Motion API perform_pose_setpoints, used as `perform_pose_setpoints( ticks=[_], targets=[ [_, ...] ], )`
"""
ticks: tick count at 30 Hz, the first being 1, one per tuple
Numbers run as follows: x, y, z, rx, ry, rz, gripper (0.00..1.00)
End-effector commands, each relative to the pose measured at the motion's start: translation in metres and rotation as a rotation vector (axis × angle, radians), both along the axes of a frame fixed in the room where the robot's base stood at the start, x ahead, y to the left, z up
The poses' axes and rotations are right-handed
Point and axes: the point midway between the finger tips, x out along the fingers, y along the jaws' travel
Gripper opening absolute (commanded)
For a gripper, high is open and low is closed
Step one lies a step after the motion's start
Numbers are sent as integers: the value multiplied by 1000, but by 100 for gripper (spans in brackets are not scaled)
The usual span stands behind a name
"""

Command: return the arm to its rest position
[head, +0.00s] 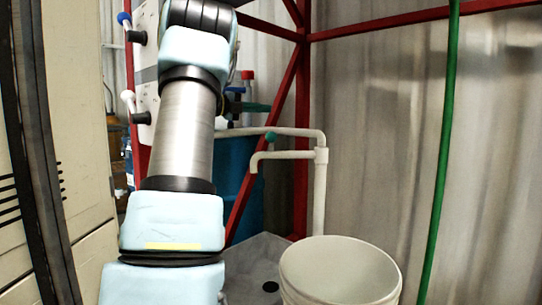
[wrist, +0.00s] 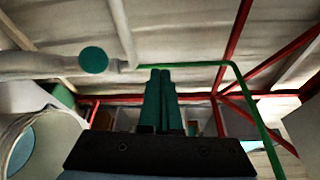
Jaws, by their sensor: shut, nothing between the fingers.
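My gripper (wrist: 161,74) shows in the wrist view as two dark green fingers standing side by side above a dark bar. The fingers are shut with nothing between them. In the head view my arm rises along the left side, with pale blue joints and a metal link. My gripper cannot be made out in the head view.
A white bucket (head: 340,270) stands at the bottom, right of my arm. A pale pipe with a bent spout (head: 285,155) is behind it. A red frame (head: 302,120), blue drum (head: 232,170) and green hose (head: 440,150) are around. A beige cabinet (head: 75,110) stands left.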

Motion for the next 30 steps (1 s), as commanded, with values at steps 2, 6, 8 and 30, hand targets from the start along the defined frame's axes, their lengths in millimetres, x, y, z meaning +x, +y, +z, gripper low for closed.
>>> perform_pose_setpoints(
  ticks=[2, 6, 8, 30],
  targets=[
    [3, 0, 1, -25, 11, 32, 0],
    [19, 4, 0, -145, 85, 198, 0],
    [27, 10, -6, -230, 152, 316, 0],
    [-234, 32, -314, -743, 1551, 1697, 0]
  ],
)
